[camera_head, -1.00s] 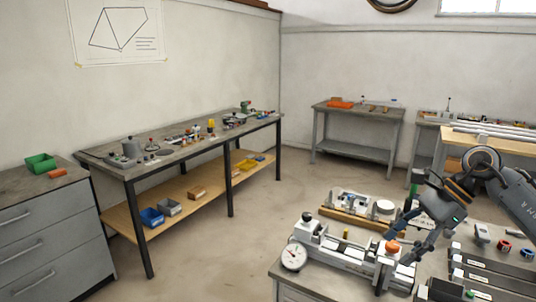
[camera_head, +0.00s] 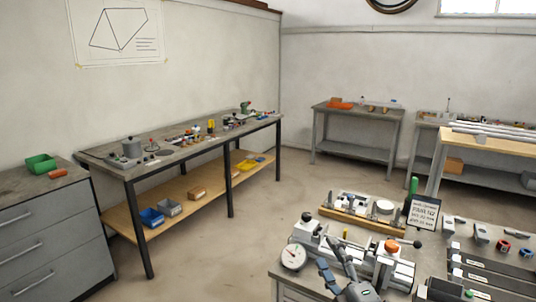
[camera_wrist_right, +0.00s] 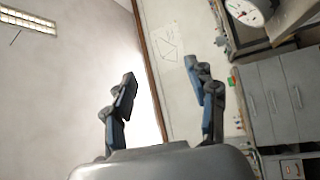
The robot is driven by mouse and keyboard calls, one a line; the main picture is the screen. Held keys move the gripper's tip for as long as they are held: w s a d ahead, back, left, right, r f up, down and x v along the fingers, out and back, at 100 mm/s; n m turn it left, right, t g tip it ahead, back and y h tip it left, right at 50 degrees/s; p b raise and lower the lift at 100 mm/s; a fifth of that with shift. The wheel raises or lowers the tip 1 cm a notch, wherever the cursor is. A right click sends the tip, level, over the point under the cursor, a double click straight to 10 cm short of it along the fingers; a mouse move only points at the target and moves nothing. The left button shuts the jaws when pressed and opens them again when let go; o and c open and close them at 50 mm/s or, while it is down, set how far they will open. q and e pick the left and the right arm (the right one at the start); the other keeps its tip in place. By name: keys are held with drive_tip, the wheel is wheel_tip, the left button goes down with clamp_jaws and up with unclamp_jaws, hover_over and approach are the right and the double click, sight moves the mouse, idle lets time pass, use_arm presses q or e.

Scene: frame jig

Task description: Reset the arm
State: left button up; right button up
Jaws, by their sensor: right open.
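My right gripper (camera_head: 338,262) is at the bottom of the head view, in front of the jig (camera_head: 372,262) on the near table. Its two fingers point up and are spread apart. In the right wrist view the gripper (camera_wrist_right: 163,88) is open, with only the wall and room between its fingers. The jig carries a round white dial gauge (camera_head: 293,257) at its left end and an orange knob (camera_head: 391,246). The gripper hides part of the jig's front. My left gripper is not in view.
Behind the jig lies a wooden tray (camera_head: 362,222) of parts. Dark bars (camera_head: 490,275) and small rings (camera_head: 504,246) lie at the right. A long workbench (camera_head: 180,152) runs along the left wall. The floor between is clear.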

drive_tip(key=s+d+f+m+g+h, duration=0.3)
drive_tip(key=s+d+f+m+g, duration=0.1)
drive_tip(key=s+f+m, duration=0.4)
drive_tip(key=s+d+f+m+g+h, duration=0.35)
drive_tip(key=s+f+m, duration=0.2)
drive_tip(key=f, duration=0.55)
drive_tip(key=s+f+m+g, duration=0.2)
drive_tip(key=s+f+g, duration=0.15)
drive_tip(key=s, duration=0.55)
drive_tip(key=s+f+m+g, duration=0.25)
drive_tip(key=s+g, duration=0.25)
drive_tip(key=s, duration=0.5)
wheel_tip(320, 180, down, 27)
drive_tip(key=g, duration=0.1)
drive_tip(key=s+d+f+g, duration=0.1)
drive_tip(key=s+d+f, duration=0.1)
drive_tip(key=s+f, duration=1.4)
drive_tip(key=shift+s+d+n, duration=0.3)
drive_tip(key=shift+s+n, duration=0.1)
drive_tip(key=shift+s, duration=0.4)
drive_tip(key=shift+f, duration=0.1)
